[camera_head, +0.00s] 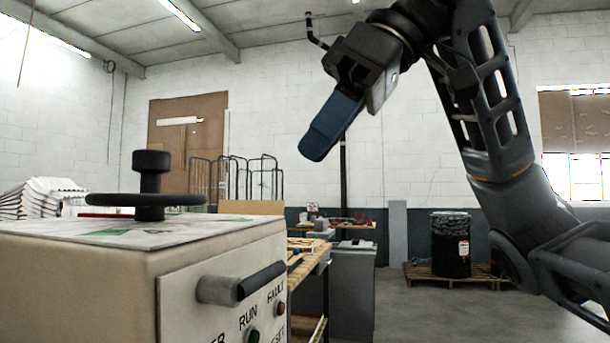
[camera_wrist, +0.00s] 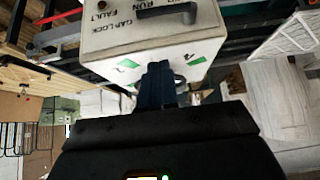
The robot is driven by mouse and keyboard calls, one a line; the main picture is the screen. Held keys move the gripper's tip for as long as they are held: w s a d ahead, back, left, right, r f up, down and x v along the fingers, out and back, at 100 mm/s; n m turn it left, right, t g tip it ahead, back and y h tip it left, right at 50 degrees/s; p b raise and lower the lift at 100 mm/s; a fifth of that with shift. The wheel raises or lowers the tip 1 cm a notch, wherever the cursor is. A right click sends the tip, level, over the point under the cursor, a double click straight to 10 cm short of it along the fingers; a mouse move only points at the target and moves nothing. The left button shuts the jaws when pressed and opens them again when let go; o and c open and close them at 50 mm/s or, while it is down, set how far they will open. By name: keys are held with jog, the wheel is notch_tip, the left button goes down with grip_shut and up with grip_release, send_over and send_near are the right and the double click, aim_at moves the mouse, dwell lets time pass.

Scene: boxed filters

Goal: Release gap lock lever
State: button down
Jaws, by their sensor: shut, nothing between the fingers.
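A beige machine box (camera_head: 110,275) stands at the lower left of the head view. A dark lever (camera_head: 260,281) on a grey pivot sticks out from its front panel, above the RUN and FAULT labels. The lever also shows at the top of the wrist view (camera_wrist: 166,10), near GAP LOCK lettering. My gripper (camera_head: 316,150) has blue fingers pressed together, with nothing between them. It hangs in the air above and to the right of the box, apart from the lever. In the wrist view the fingers (camera_wrist: 158,72) overlap part of the box.
A black handwheel (camera_head: 146,199) stands on the box's top. A wooden workbench (camera_head: 310,262) and a grey cabinet (camera_head: 352,290) are behind the box. A black drum (camera_head: 450,246) stands on a pallet at the right. The floor between is clear.

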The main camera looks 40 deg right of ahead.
jog(key=s+d+f+x, duration=0.1)
jog(key=s+x, duration=0.1)
jog(key=x, duration=0.9)
jog(key=shift+w+f+p, duration=0.15)
jog(key=shift+f+p, duration=0.2)
jog(key=shift+f, duration=0.2)
